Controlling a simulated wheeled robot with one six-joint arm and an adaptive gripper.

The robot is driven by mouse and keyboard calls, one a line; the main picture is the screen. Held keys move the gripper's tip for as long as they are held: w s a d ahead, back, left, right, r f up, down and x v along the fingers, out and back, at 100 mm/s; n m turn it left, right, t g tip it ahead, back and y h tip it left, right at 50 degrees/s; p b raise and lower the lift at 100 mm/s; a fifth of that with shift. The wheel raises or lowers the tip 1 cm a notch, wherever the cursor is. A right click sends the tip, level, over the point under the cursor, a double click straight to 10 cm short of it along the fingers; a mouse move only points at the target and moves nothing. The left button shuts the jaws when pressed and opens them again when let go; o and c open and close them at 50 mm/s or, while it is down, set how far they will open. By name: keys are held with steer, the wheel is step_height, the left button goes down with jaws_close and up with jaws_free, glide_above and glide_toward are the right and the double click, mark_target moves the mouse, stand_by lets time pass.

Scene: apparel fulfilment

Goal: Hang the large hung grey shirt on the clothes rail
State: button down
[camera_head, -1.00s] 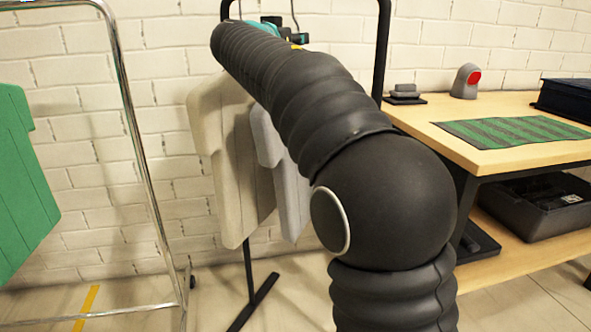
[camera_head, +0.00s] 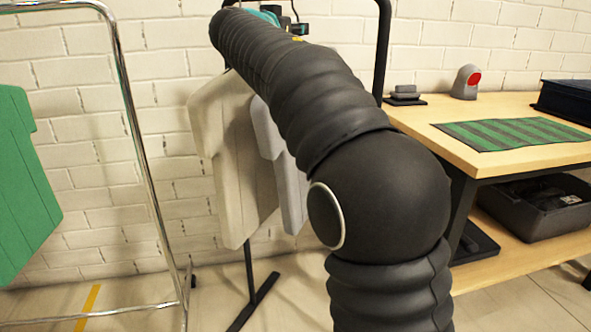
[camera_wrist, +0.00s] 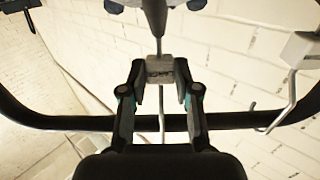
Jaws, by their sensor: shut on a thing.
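The grey shirt (camera_head: 285,175) hangs in front of the wall in the head view, partly hidden by my arm and overlapping a beige shirt. My gripper (camera_wrist: 160,80) is shut on the pale block of a hanger (camera_wrist: 160,67) in the wrist view. A thin hook runs from this block across the black rail bar (camera_wrist: 75,122); I cannot tell whether it touches the bar. In the head view my arm hides the fingers. A chrome clothes rail (camera_head: 135,135) stands at the left.
The beige shirt (camera_head: 228,165) hangs beside the grey one at the black rack (camera_head: 382,45). Another hanger hook (camera_wrist: 292,95) shows at the right in the wrist view. A green shirt (camera_head: 20,180) hangs at the far left. A wooden table (camera_head: 455,112) stands right.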

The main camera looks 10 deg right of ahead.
steer(key=shift+d+r, duration=0.1)
steer(key=shift+r, duration=0.35)
steer(key=shift+s+f, duration=0.1)
steer(key=shift+b+v, duration=1)
steer(key=shift+v, duration=0.5)
steer(key=shift+b+v, duration=0.65)
steer(key=shift+v, duration=0.8)
steer(key=b+v, duration=0.6)
steer(key=v, duration=2.2)
